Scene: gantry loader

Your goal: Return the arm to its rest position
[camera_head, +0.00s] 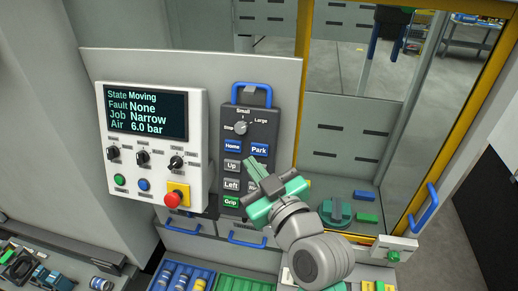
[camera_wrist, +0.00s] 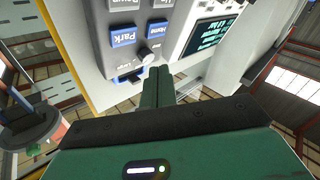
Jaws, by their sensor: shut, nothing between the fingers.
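My gripper (camera_head: 256,172) is green and grey and is in front of the lower part of the grey button pendant (camera_head: 249,117). Its fingers are shut with nothing between them. In the wrist view the closed fingers (camera_wrist: 159,72) point toward the pendant's Park button and knob. I cannot tell whether they touch the pendant. My wrist and forearm reach in from the lower right in the head view and hide part of the pendant's lower right buttons.
The white control panel (camera_head: 153,148) reads State Moving, Fault None, Job Narrow, Air 6.0 bar. Its red stop button (camera_head: 173,199) sticks out left of my gripper. A yellow-framed doorway (camera_head: 302,80) and a blue door handle (camera_head: 424,210) are to the right. Trays with parts lie below.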

